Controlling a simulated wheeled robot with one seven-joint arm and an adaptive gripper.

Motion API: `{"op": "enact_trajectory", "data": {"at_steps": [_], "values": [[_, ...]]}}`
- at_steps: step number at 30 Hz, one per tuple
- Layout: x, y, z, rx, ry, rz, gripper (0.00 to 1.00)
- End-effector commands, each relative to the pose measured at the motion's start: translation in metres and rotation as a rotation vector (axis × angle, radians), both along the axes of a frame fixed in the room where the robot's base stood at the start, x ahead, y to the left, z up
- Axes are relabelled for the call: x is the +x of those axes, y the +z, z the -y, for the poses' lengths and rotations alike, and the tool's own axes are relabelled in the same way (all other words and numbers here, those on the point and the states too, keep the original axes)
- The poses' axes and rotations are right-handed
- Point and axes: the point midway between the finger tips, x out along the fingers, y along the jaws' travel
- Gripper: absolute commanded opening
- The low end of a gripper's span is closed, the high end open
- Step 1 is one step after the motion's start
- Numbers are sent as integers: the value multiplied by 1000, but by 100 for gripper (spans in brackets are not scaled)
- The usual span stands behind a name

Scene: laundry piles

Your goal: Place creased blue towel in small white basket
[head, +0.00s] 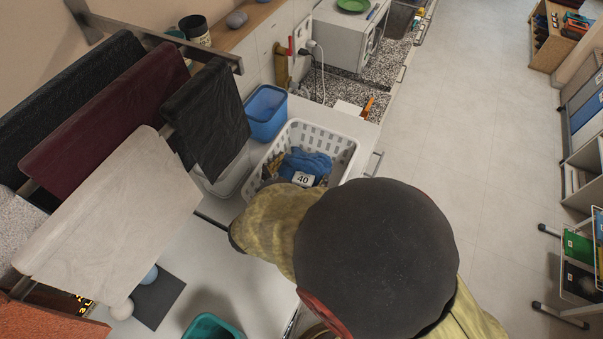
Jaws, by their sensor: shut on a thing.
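A white slatted basket (343,147) stands on the white counter, just beyond my arm. A crumpled blue cloth (309,163), which looks like the creased blue towel, is inside it. A dark item with a white label reading 40 (303,179) and some yellow-brown material lie against the cloth. My olive arm with its large black joint covers the basket's near side. My gripper is not visible; the arm hides that area, so I cannot see what it holds.
A blue tub (266,112) and a whitish bin (229,178) stand left of the basket. Cloths hang on a rack at the left, including a black one (207,118). A teal container (211,327) is at the bottom. The floor (480,130) at the right is clear.

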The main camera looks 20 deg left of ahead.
Motion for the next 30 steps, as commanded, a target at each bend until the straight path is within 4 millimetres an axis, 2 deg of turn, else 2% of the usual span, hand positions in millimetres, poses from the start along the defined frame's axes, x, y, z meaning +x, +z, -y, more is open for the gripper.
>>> {"op": "enact_trajectory", "data": {"at_steps": [10,30], "values": [[4,-35,-3,-1,0,0,65],[3,-50,-2,-2,1,-2,65]]}}
